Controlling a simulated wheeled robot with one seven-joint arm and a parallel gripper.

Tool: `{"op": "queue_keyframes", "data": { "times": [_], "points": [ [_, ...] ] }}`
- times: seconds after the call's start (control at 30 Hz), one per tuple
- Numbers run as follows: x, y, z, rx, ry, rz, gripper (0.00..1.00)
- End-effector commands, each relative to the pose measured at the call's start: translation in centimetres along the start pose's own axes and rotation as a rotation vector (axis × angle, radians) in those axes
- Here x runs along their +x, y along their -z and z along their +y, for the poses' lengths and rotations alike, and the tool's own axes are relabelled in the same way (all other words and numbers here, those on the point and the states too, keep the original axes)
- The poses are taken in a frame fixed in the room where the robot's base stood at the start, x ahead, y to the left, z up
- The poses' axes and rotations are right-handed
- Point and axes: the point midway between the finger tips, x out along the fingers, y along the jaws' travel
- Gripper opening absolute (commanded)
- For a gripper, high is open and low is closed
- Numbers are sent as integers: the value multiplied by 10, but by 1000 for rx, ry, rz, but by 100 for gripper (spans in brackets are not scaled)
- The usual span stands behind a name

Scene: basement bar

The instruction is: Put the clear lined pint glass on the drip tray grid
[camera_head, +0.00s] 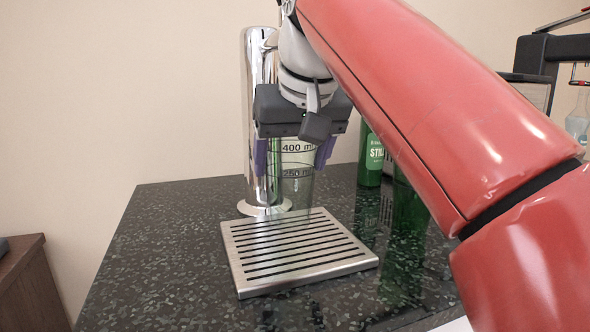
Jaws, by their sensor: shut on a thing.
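The clear lined pint glass (297,186) is upright, with "400 ml" and "250 ml" marks on its side. My gripper (294,153) is shut on its upper part, one purple-padded finger on each side. The metal drip tray grid (300,252) lies flat on the dark speckled counter. The base of the glass shows at the grid's back edge. I cannot tell whether it touches the grid or hangs just above it.
A chrome tap column (258,110) stands close behind and left of the glass. A green bottle (371,158) stands to the right, with more green glass partly hidden by my red arm. The counter (165,255) is clear left of the grid.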

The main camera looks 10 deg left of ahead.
Motion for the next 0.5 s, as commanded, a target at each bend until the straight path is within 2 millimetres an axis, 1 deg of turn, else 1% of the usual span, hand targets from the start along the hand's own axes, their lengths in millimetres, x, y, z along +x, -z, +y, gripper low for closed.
{"op": "queue_keyframes", "data": {
  "times": [0.07,0.13,0.5],
  "points": [
    [13,-9,0,-1,0,0,39],
    [17,-11,0,0,1,1,39],
    [20,-12,0,0,0,1,39]
  ]
}}
